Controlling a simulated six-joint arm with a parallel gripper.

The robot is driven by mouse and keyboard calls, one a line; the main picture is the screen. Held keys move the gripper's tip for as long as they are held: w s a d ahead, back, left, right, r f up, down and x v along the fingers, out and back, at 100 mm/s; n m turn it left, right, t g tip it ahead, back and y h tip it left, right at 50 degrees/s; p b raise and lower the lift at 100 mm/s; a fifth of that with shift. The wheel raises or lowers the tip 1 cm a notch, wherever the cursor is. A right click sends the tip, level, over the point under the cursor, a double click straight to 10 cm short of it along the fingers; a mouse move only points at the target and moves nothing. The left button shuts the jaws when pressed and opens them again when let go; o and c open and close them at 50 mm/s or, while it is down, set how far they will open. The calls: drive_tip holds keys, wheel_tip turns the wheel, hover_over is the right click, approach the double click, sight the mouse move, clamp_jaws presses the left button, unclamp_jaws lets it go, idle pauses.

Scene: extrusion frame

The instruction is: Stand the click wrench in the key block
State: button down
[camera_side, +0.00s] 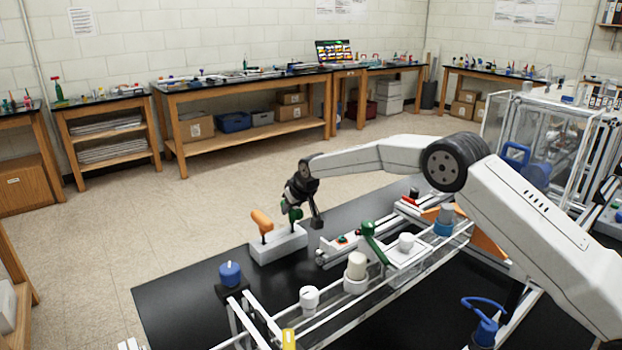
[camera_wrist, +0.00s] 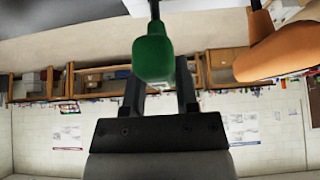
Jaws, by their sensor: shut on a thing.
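The key block (camera_side: 281,246) is a long pale block on the black bench top. An orange-handled tool (camera_side: 262,222) stands upright at its left part. My gripper (camera_side: 297,206) is over the right part of the block. It is shut on a green handle (camera_side: 295,215), which seems to be the click wrench. In the wrist view the green handle (camera_wrist: 153,58) sits between my fingers (camera_wrist: 160,92), with a thin dark shaft beyond it. The orange handle (camera_wrist: 272,52) is beside it, apart. Whether the shaft's end is in the block cannot be told.
The aluminium extrusion frame (camera_side: 375,297) carries white and cream knobs and a green-handled part (camera_side: 369,240), right of the block. A blue-capped piece (camera_side: 230,274) stands front left. The black bench top (camera_side: 185,297) is clear left of the block.

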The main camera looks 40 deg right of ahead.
drive_tip(key=shift+c, duration=1.4)
unclamp_jaws()
drive_tip(key=shift+v, duration=3.85)
drive_tip(key=shift+s+r, duration=0.15)
